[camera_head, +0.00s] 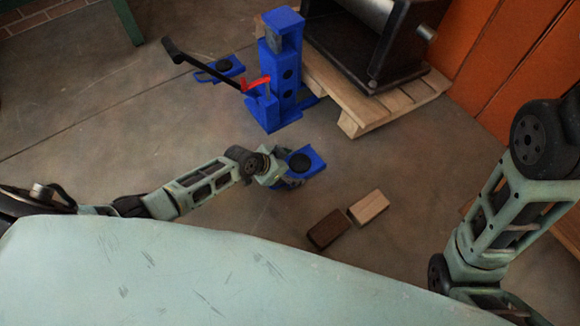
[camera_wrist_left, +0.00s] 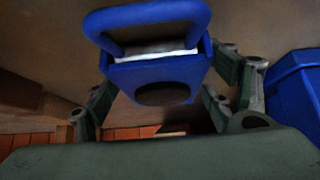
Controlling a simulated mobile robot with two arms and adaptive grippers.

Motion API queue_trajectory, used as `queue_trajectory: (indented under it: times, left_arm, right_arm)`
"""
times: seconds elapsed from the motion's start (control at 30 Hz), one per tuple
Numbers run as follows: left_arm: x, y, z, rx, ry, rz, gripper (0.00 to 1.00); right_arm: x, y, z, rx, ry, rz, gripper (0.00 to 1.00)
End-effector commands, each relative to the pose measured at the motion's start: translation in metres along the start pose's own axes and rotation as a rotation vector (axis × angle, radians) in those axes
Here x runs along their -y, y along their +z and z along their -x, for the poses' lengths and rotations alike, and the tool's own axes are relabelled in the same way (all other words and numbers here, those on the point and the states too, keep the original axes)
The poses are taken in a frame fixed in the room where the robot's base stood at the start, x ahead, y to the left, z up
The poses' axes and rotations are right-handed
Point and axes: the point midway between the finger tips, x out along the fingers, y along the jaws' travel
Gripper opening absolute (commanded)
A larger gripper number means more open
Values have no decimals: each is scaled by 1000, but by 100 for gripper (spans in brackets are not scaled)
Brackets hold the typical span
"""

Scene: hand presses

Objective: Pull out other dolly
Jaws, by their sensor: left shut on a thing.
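A blue dolly (camera_head: 310,157) with a black round pad is low over or on the floor at the centre of the head view. My left gripper (camera_head: 285,180) is shut on it. In the left wrist view the dolly (camera_wrist_left: 155,72), with its blue loop handle, sits between the two fingers. A second blue dolly (camera_head: 226,66) with a black pad lies on the floor to the left of the blue hand jack (camera_head: 284,75). The jack stands upright by the pallet, with a black lever and red part. My right gripper is out of view.
A wooden pallet (camera_head: 350,122) carries a heavy black machine (camera_head: 350,45) behind the jack. A dark brown block (camera_head: 327,229) and a light wooden block (camera_head: 369,207) lie right of my left gripper. Open floor (camera_head: 120,115) stretches to the left. Orange panels (camera_head: 525,70) stand at right.

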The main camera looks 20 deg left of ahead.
Motion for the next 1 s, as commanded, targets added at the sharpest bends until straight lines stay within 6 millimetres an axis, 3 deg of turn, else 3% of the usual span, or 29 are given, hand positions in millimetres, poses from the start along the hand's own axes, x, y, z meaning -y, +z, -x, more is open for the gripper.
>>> queue_trajectory:
  times: [0.13, 0.17, 0.3, 0.4, 0.77, 1.0]
  left_arm:
    - [0, 4, 0, 7, 1, 3, 14]
    - [0, 4, 0, 7, 1, 3, 79]
    - [0, 3, 0, 6, 1, 2, 91]
    - [0, 2, 0, 4, 1, 1, 98]
    - [0, 0, 1, 1, 1, 0, 98]
    - [0, 1, 22, 1, 0, -1, 98]
  right_arm:
    - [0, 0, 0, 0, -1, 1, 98]
    - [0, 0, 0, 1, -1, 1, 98]
    - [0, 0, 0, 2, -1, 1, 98]
    - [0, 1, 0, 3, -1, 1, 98]
    - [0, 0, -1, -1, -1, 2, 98]
    - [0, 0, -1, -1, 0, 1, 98]
